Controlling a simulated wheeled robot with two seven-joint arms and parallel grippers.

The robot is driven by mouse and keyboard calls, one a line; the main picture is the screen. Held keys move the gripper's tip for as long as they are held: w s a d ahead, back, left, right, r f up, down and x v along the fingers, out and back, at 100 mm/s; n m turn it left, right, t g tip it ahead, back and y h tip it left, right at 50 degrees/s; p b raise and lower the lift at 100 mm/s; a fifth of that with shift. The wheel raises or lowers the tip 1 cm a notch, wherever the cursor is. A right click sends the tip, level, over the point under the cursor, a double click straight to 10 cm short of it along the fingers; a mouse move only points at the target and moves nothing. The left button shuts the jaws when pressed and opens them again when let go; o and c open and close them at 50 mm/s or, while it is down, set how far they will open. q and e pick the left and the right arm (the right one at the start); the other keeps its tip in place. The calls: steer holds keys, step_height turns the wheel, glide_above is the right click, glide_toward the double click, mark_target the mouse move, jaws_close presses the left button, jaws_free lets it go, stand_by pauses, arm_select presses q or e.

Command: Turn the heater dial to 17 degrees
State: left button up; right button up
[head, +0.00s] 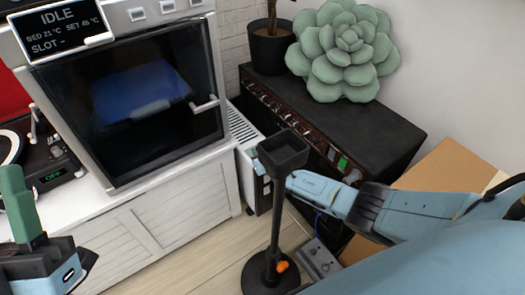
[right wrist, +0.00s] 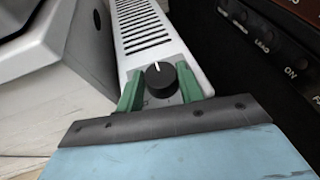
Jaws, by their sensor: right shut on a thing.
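The heater (head: 240,128) is a narrow white unit with a slotted top, standing between the white cabinet and the black amplifier. It also shows in the right wrist view (right wrist: 143,28). Its dial (right wrist: 161,82) is a round black knob whose white pointer line points nearly straight up in that view. The scale around the dial is mostly hidden or too small to read. My right gripper (right wrist: 158,78) is shut on the dial, with a green finger on each side. In the head view a stand partly hides it. My left gripper (head: 20,210) is at the lower left, away from the heater; its opening is unclear.
A black stand with a small tray (head: 283,150) rises in front of the heater beside my right arm. The black amplifier (head: 345,115) carries a succulent cushion (head: 343,50) and a plant pot (head: 270,48). A printer-like machine (head: 130,100) sits on the white cabinet (head: 175,215).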

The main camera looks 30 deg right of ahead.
steer(key=shift+w+a+r+m+h+p, duration=0.1)
steer(key=shift+m+h+p, duration=0.1)
steer(key=shift+m+h, duration=0.25)
steer(key=shift+a+m+h+p, duration=0.1)
steer(key=shift+m+h+p, duration=0.05)
steer(key=shift+m+h, duration=0.25)
steer(key=shift+m+g+h, duration=0.3)
steer(key=shift+m+h, duration=0.15)
steer(key=shift+h, duration=0.2)
steer(key=shift+a+m+h, duration=0.1)
steer(key=shift+m+h, duration=0.3)
steer(key=shift+m+g+h+b, duration=0.4)
steer(key=shift+m+h, duration=0.1)
steer(key=shift+h, duration=0.1)
arm_select(q)
steer(key=shift+w, duration=0.1)
arm_select(e)
steer(key=o, duration=1)
